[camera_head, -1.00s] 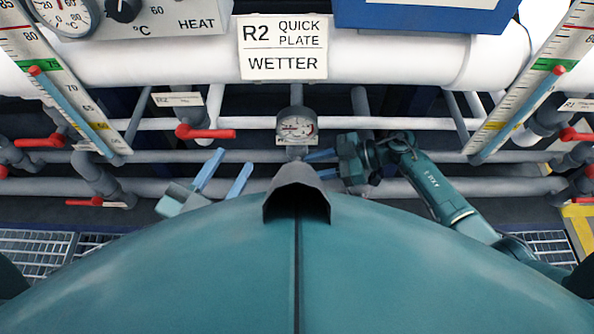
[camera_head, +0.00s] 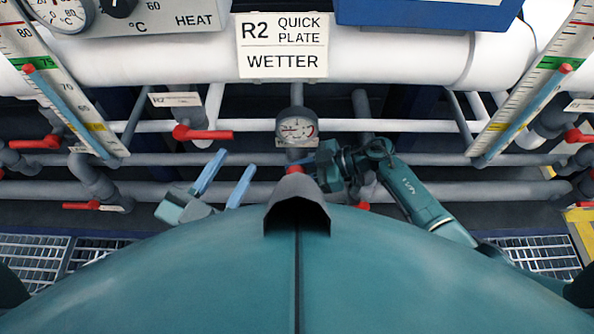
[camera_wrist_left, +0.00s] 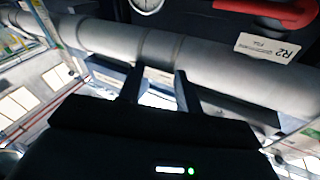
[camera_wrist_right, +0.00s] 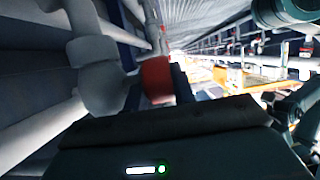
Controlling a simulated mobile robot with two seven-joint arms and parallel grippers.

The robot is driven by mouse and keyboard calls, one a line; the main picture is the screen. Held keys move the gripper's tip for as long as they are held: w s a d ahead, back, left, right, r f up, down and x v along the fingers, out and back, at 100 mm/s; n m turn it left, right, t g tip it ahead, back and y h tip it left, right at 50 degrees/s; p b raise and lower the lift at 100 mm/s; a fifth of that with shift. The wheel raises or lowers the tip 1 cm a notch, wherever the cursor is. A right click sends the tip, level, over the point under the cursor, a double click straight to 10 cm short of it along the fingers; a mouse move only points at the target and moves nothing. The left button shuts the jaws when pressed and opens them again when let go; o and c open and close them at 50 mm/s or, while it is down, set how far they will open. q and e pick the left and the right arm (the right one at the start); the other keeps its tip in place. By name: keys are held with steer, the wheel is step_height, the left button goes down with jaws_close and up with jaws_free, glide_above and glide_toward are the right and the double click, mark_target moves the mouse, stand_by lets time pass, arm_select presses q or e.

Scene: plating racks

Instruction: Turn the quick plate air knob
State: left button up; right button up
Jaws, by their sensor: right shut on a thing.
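A red knob (camera_head: 294,169) shows on the pipe just below the round gauge (camera_head: 296,129), partly hidden by the dark hood on my body. My right gripper (camera_head: 312,162) reaches it from the right and is shut on it. In the right wrist view the red knob (camera_wrist_right: 157,80) sits between the fingers, at the end of a grey pipe fitting (camera_wrist_right: 97,75). My left gripper (camera_head: 236,160) is open and empty, left of the gauge. Its spread fingers also show in the left wrist view (camera_wrist_left: 158,82), with a grey pipe beyond them.
A sign (camera_head: 283,46) reading R2 QUICK PLATE WETTER hangs on the thick white pipe above. A red lever (camera_head: 203,133) is above my left gripper. Slanted scales (camera_head: 55,85) stand at both sides. Several other red handles and grey pipes crowd the rack.

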steer(key=shift+c, duration=0.6)
arm_select(q)
steer(key=shift+f, duration=0.1)
steer(key=shift+f, duration=0.1)
arm_select(e)
steer(key=shift+f, duration=0.1)
steer(key=shift+y+b, duration=0.4)
steer(key=shift+b, duration=0.05)
steer(key=shift+d+f+y+b, duration=0.1)
steer(key=shift+f+y+b, duration=0.15)
steer(key=shift+y+b, duration=1.45)
steer(key=shift+b, duration=0.2)
steer(key=shift+d+y+b, duration=0.1)
steer(key=shift+y+b, duration=0.8)
steer(key=shift+b, duration=0.25)
steer(key=shift+r+y+b, duration=0.1)
steer(key=shift+y+b, duration=0.3)
steer(key=shift+b, duration=0.05)
arm_select(q)
steer(key=shift+w+d+r+t+h, duration=0.2)
steer(key=shift+r+t+h, duration=0.1)
steer(key=shift+r+h, duration=0.15)
steer(key=shift+w+d+r+t+h, duration=0.1)
steer(key=shift+w+r+t+h, duration=0.15)
steer(key=shift+r+h, duration=0.2)
steer(key=shift+w+d+r+t+h, duration=0.1)
steer(key=shift+w+r+t+h, duration=0.05)
steer(key=shift+r+t+h, duration=0.25)
arm_select(e)
steer(key=shift+r, duration=0.15)
